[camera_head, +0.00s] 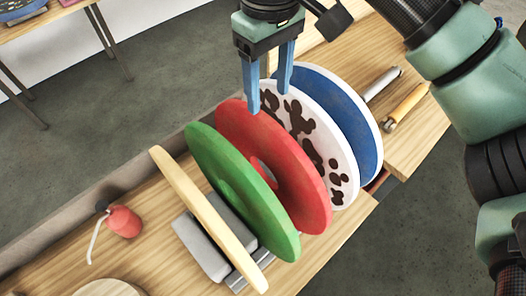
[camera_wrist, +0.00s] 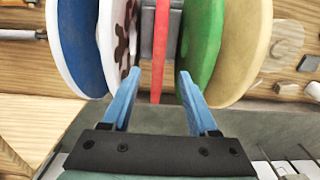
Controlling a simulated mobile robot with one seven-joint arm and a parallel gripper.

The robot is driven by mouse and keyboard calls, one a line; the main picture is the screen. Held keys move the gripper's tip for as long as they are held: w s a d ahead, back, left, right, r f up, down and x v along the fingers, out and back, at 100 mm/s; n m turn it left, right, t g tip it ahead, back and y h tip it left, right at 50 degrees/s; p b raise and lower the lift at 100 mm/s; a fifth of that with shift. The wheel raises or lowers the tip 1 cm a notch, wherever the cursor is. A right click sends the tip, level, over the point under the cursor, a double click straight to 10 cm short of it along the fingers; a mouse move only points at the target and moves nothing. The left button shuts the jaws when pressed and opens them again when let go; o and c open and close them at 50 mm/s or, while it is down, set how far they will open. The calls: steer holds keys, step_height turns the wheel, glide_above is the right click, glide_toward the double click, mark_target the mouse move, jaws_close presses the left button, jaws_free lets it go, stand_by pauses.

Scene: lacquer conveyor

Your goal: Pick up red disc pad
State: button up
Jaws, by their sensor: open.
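The red disc pad (camera_head: 271,160) stands on edge in a row of discs, between the green disc (camera_head: 241,190) and the white disc with brown spots (camera_head: 315,150). In the wrist view the red disc pad (camera_wrist: 160,60) shows edge-on, between the fingertips. My gripper (camera_head: 268,103) is open with blue fingers pointing down at the top of the row. In the wrist view my gripper (camera_wrist: 155,75) has one fingertip on each side of the red disc's line, near the spotted disc and the green disc. I cannot tell whether the fingers touch any disc.
A blue disc (camera_head: 338,115) stands at the right end and a cream disc (camera_head: 205,215) at the left end. A grey block (camera_head: 200,248) lies beneath the row. A red tagged object (camera_head: 124,221) sits on the left of the wooden bench. Two handled tools (camera_head: 405,106) lie at right.

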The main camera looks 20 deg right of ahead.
mark_target(268, 133)
step_height(268, 133, down, 6)
steer(key=shift+f+p, duration=0.15)
steer(key=shift+p, duration=0.45)
steer(key=shift+w+f+p, duration=0.15)
steer(key=shift+f+p, duration=1)
steer(key=shift+f, duration=1.55)
jaws_close()
steer(key=shift+r, duration=0.1)
